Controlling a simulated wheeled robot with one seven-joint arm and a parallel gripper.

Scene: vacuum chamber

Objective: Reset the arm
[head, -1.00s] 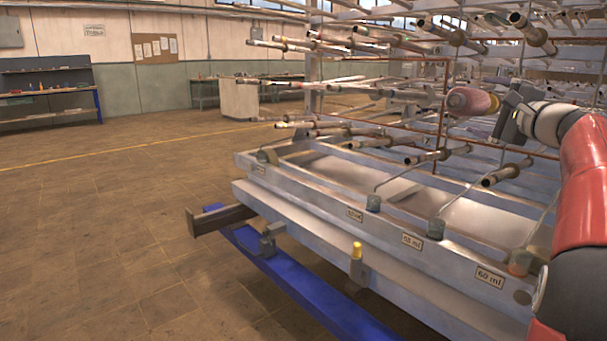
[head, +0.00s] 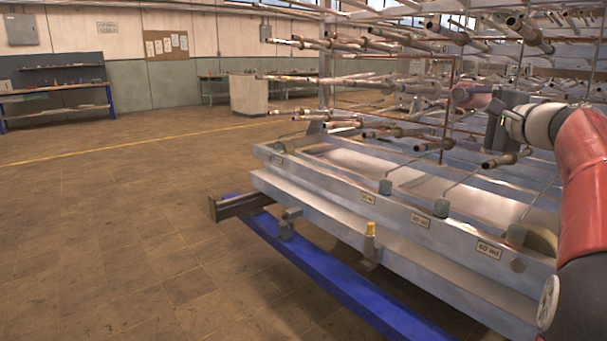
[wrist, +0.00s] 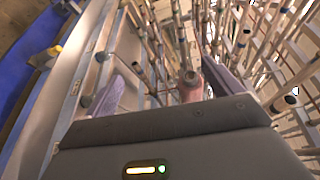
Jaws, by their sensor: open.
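My red arm with a white wrist band comes in from the right of the head view. My dark gripper (head: 500,122) is among the pipes above the right end of the metal frame. In the wrist view my gripper (wrist: 165,90) is open, its two purplish-grey fingers spread wide apart. A pinkish cylinder with a round dark end (wrist: 190,86) shows between the fingers, apart from both. A pinkish rounded piece also shows just left of my gripper in the head view (head: 470,95); I cannot tell how far it is from the fingertips.
A rack of many thin pipes (head: 350,78) surrounds my gripper. Below is a long metal frame (head: 330,198) with labels and small weights, on a blue beam (head: 330,272). The floor to the left (head: 120,220) is clear. A shelf unit (head: 55,92) stands far left.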

